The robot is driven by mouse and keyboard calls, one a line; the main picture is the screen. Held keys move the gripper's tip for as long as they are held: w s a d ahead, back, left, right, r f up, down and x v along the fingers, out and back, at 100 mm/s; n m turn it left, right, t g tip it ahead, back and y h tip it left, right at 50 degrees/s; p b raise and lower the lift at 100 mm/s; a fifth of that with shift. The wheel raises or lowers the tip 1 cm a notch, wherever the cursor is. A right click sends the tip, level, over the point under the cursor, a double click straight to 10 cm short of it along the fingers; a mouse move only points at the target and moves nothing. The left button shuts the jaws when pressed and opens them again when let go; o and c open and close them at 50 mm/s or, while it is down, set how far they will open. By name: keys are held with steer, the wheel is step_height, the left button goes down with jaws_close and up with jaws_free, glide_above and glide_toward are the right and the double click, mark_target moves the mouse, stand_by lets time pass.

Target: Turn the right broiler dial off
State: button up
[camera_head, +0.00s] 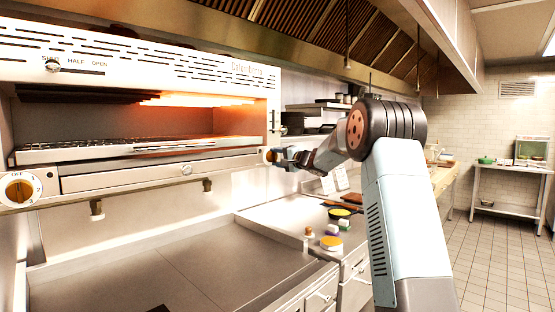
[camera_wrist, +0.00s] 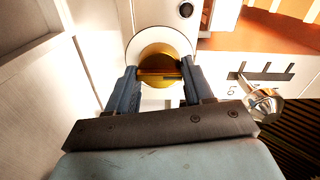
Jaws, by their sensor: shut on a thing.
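The broiler (camera_head: 165,122) hangs on the left in the head view, its inside glowing orange. Its right dial (camera_wrist: 158,62) is a round brass-coloured knob on a pale round plate in the wrist view. My gripper (camera_wrist: 160,82) is at this dial, with one dark finger on each side, shut on it. In the head view my gripper (camera_head: 280,158) reaches the right end of the broiler's front and covers most of the dial. The dial's markings cannot be read. The left dial (camera_head: 19,189) shows "OFF" at the upper left of its plate.
Below the broiler lies a flat steel griddle (camera_head: 165,265). A lever with a round metal end (camera_wrist: 264,102) is close to my gripper's right side. The tiled floor (camera_head: 487,245) at right is clear.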

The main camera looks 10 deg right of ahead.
steer(key=shift+f, duration=0.4)
steer(key=o, duration=1)
steer(key=shift+r, duration=0.2)
steer(key=v, duration=1.3)
steer(key=shift+s+d+f, duration=0.1)
steer(key=shift+s+d, duration=0.15)
steer(key=shift+a, duration=0.1)
